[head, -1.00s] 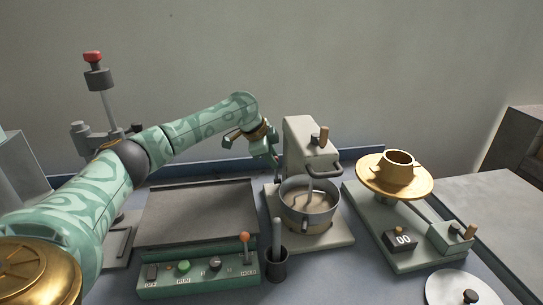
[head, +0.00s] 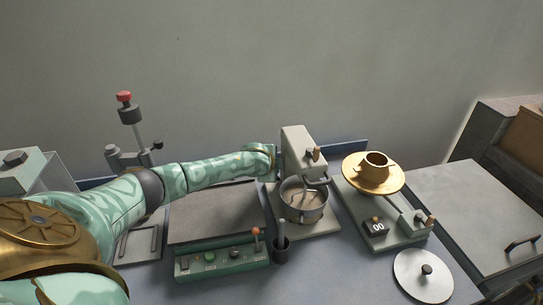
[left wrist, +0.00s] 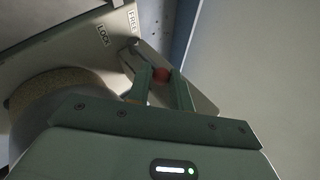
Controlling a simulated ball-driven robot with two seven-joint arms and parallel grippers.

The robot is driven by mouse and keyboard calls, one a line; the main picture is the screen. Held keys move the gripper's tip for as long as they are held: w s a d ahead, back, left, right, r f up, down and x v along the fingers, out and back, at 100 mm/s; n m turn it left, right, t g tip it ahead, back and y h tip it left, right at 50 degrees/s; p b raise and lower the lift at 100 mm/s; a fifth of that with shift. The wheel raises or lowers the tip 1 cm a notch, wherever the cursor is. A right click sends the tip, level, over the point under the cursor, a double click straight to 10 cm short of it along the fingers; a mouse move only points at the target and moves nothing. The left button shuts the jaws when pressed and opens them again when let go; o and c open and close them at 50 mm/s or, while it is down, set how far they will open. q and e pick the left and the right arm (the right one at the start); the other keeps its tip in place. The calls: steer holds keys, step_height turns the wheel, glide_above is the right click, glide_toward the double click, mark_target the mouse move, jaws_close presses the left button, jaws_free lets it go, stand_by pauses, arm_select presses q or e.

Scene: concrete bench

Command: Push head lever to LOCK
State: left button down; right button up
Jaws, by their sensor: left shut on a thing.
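The stand mixer (head: 294,146) is a pale machine with a tilting head over a metal bowl (head: 303,205). In the left wrist view, the mixer's side carries a LOCK label (left wrist: 103,36) and a FREE label (left wrist: 131,20). The head lever's small red knob (left wrist: 161,76) sits between the fingers of my left gripper (left wrist: 160,72), which is shut on it. The lever's shaft is mostly hidden by the fingers. In the head view my left arm reaches to the mixer's left side, and its fingers are hidden there. My right gripper is not in view.
A green control box (head: 222,258) with an orange-tipped lever stands in front of a grey plate (head: 215,215). A dark cup (head: 281,250) holding a rod is near the bowl. A scale with a gold pan (head: 354,173) and a round lid (head: 423,278) are at right.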

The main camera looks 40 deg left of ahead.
arm_select(q)
steer(key=shift+s+d+t+y+p, duration=0.2)
steer(key=shift+t+y+p, duration=0.1)
steer(key=shift+t+p, duration=0.1)
steer(key=c, duration=1.2)
jaws_free()
steer(key=shift+a+f, duration=0.1)
steer(key=p+v, duration=0.6)
steer(key=v, duration=1)
steer(key=shift+p, duration=0.4)
steer(key=shift+w, duration=0.1)
